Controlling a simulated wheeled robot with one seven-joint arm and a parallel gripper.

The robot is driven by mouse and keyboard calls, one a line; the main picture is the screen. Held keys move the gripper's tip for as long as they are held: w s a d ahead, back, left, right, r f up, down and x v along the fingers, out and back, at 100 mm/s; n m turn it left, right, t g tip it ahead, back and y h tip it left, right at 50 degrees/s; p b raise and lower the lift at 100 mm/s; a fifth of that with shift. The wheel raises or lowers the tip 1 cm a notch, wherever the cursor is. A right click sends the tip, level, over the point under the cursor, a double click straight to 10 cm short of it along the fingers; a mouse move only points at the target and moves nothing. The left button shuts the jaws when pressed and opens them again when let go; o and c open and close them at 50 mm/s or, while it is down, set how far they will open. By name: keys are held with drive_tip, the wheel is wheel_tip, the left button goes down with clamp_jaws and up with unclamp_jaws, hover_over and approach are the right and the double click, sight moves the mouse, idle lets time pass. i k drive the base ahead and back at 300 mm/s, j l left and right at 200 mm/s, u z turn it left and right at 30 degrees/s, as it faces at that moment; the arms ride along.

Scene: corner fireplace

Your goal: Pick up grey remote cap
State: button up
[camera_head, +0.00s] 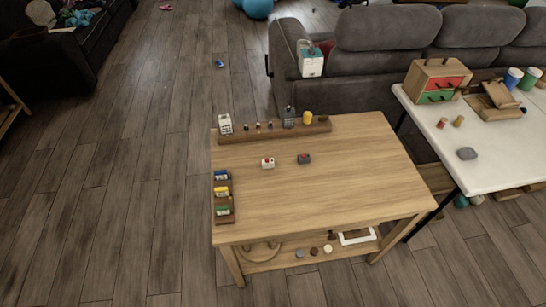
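A small dark grey block with a red spot on top (304,158) lies on the wooden table (340,190), right of its upper middle. It may be the grey remote cap, but it is too small to tell. A similar white block with a red spot (268,163) lies just to its left, apart from it. A grey device (288,117) stands on the wooden rack at the table's far edge. My gripper is not in view.
The rack (275,133) also holds a white device (225,124) and a yellow item (307,118). A dark tray (224,216) with coloured blocks lines the left edge. A white table (495,175) and grey sofa (370,80) stand nearby. Floor left is mostly clear.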

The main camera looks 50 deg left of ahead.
sight(306, 160)
drive_tip(key=i+u, duration=0.1)
drive_tip(key=u, duration=0.35)
drive_tip(key=i+u, duration=0.1)
drive_tip(key=u, duration=0.35)
drive_tip(key=i+l+u, duration=0.1)
drive_tip(key=u, duration=0.3)
drive_tip(key=i+l+u, duration=0.1)
drive_tip(key=u, duration=0.35)
drive_tip(key=l+u, duration=0.15)
drive_tip(key=u, duration=0.3)
drive_tip(key=l+u, duration=0.15)
drive_tip(key=u, duration=0.3)
drive_tip(key=i+l+u, duration=0.1)
drive_tip(key=u, duration=0.25)
drive_tip(key=i+l+u, duration=0.1)
drive_tip(key=l+u, duration=0.25)
drive_tip(key=i+l+u, duration=0.1)
drive_tip(key=u, duration=0.25)
